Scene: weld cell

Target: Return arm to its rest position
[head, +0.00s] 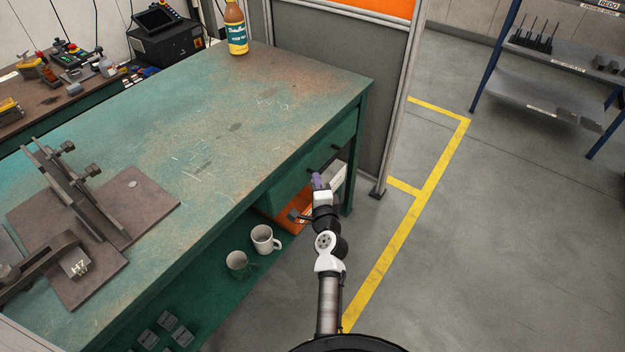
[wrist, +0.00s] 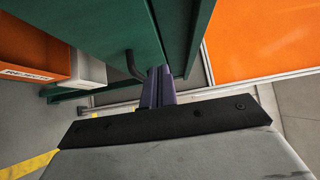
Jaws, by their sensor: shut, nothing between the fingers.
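My gripper (head: 317,181) is at the bench's front side, near its right end, below the level of the top. Its purple fingers (wrist: 158,86) are shut together with nothing between them. In the wrist view the fingertips are close to a dark bent handle (wrist: 134,66) on a green panel of the bench; I cannot tell whether they touch it. My white and grey arm reaches forward from the bottom of the head view to the bench.
The green workbench (head: 215,125) carries a brown fixture (head: 150,205) and an orange bottle (head: 236,30). Two mugs (head: 264,240) stand on its lower shelf. An orange bin (wrist: 30,48) and a white box (wrist: 88,72) are near my gripper. Floor to the right is clear.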

